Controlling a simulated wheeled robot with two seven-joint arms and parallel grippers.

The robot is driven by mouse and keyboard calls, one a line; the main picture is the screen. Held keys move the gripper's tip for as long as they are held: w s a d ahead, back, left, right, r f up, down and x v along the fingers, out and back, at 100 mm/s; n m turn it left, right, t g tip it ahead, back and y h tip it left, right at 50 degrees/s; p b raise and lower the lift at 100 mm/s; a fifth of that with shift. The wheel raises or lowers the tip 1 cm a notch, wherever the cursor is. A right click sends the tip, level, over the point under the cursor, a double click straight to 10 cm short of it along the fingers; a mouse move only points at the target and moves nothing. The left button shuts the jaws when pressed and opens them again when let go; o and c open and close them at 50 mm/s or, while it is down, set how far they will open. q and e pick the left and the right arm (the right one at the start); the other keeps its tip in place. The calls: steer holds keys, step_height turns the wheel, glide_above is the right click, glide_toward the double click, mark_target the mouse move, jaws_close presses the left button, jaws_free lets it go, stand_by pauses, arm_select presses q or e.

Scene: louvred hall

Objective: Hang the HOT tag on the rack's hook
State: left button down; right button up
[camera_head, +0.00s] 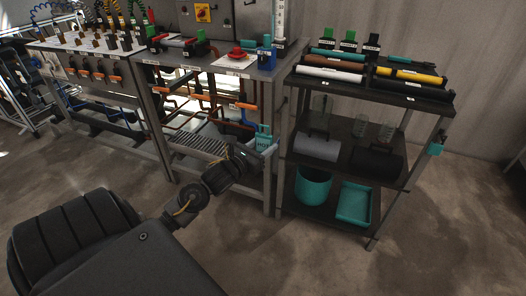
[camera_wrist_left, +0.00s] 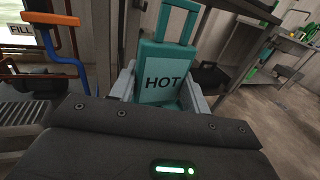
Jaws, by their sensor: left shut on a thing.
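The HOT tag (camera_head: 264,131) is a teal piece with a loop handle on top, lettered HOT on a pale face. It stands upright in front of the pipework bench's right leg in the head view. My left gripper (camera_head: 265,150) is shut on it, and the left wrist view shows the tag (camera_wrist_left: 165,80) between the two grey fingers, its loop free above them. The shelved rack (camera_head: 345,121) stands just right of the gripper. A small teal piece (camera_head: 436,149) is on its right post. I cannot make out a hook clearly. My right gripper is out of view.
The pipework bench (camera_head: 205,76) has orange-handled valves below its top. The rack carries rolls on top, with a grey cylinder (camera_head: 317,146), a teal bucket (camera_head: 313,186) and a teal tray (camera_head: 354,203) on lower shelves. The floor in front is clear.

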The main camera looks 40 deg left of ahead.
arm_select(q)
steer(key=w+a+b, duration=0.2)
steer(key=w, duration=0.5)
steer(key=shift+w+a, duration=0.35)
steer(key=shift+w, duration=0.05)
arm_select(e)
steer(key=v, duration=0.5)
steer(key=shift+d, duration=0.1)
arm_select(q)
steer(key=shift+m+h, duration=0.3)
steer(key=shift+h, duration=0.2)
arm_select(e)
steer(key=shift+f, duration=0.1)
arm_select(q)
steer(key=shift+w+a+b, duration=0.1)
steer(key=shift+w+b, duration=0.05)
steer(key=shift+b, duration=0.25)
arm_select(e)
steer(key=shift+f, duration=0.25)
arm_select(q)
steer(key=shift+w, duration=0.15)
steer(key=w+a+b, duration=0.2)
steer(key=w+b, duration=0.2)
steer(key=w, duration=0.3)
steer(key=shift+a, duration=0.3)
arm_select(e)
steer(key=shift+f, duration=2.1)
